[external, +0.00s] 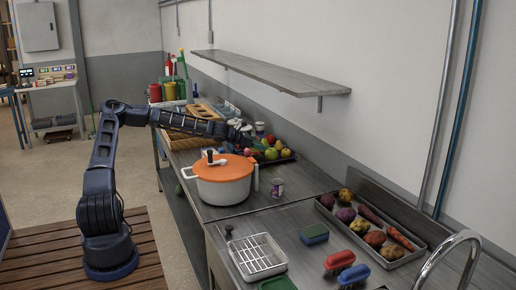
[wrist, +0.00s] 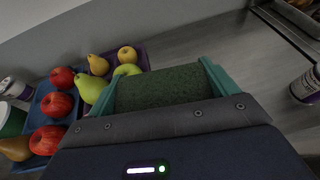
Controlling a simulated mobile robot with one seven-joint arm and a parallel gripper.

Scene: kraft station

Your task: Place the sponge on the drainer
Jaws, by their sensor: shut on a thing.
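My gripper (wrist: 160,84) is shut on a dark green, rough-faced sponge (wrist: 158,90), held between its two teal fingers in the wrist view. In the external view my arm reaches to the far part of the counter, and my gripper (external: 243,138) is above the counter behind the orange-lidded pot, near the fruit. The held sponge is too small to make out there. The drainer, a metal wire rack (external: 258,256), lies on the near counter, well away from my gripper; I see nothing on it. It is not in the wrist view.
A white pot with an orange lid (external: 222,176) stands between my gripper and the drainer. A can (external: 277,188) is beside it. Fruit trays (wrist: 60,88) lie close to my gripper. Blue-green block (external: 314,233), brushes (external: 339,261), vegetable tray (external: 408,257) and tap (external: 455,240) are near the drainer.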

